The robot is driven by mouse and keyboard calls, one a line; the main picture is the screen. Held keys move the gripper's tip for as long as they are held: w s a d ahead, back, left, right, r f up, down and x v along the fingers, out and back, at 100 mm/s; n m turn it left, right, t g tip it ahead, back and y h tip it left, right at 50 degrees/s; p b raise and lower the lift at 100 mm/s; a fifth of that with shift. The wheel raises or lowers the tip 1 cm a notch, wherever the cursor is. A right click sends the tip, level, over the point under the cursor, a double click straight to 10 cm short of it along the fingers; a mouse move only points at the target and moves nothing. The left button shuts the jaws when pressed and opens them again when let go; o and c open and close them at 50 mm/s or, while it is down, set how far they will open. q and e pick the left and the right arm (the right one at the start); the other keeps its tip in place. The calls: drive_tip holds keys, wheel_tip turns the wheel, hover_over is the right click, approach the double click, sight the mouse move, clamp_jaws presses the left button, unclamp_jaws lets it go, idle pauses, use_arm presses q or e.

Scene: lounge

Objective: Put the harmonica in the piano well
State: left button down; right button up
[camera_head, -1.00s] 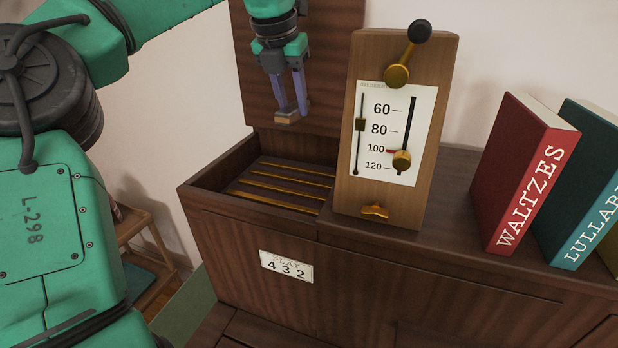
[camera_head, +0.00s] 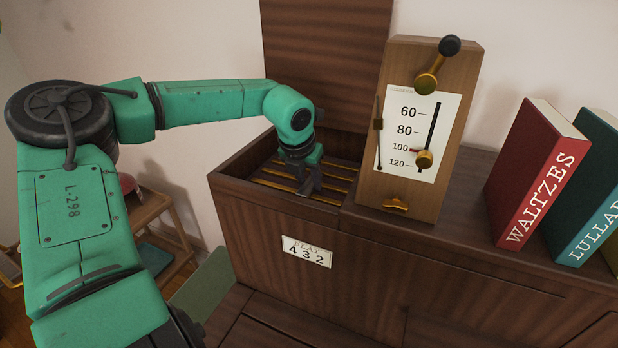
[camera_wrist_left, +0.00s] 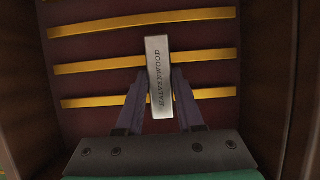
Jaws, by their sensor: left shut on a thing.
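The harmonica (camera_wrist_left: 158,70) is a small silver-topped bar with lettering in the left wrist view. My left gripper (camera_wrist_left: 157,105) is shut on it, one finger on each side. In the head view the left gripper (camera_head: 308,188) reaches down into the piano well (camera_head: 262,207), an open dark wooden compartment with brass slats across its floor. The harmonica is hidden in the head view. I cannot tell whether it touches the slats. My right gripper is not in view.
A raised wooden lid (camera_head: 325,60) stands behind the well. A wooden metronome-like box with a number scale (camera_head: 425,130) stands just right of it. Red (camera_head: 535,170) and teal books (camera_head: 590,190) stand further right. A small wooden stool (camera_head: 165,215) is at the lower left.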

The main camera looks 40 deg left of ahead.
use_arm(q)
drive_tip(key=c, duration=0.6)
unclamp_jaws()
drive_tip(key=shift+w, duration=0.1)
drive_tip(key=shift+o, duration=0.4)
drive_tip(key=shift+w, duration=0.1)
drive_tip(key=shift+s+r, duration=0.2)
drive_tip(key=shift+r, duration=0.15)
drive_tip(key=b+v, duration=0.3)
drive_tip(key=v, duration=0.8)
drive_tip(key=shift+r, duration=0.1)
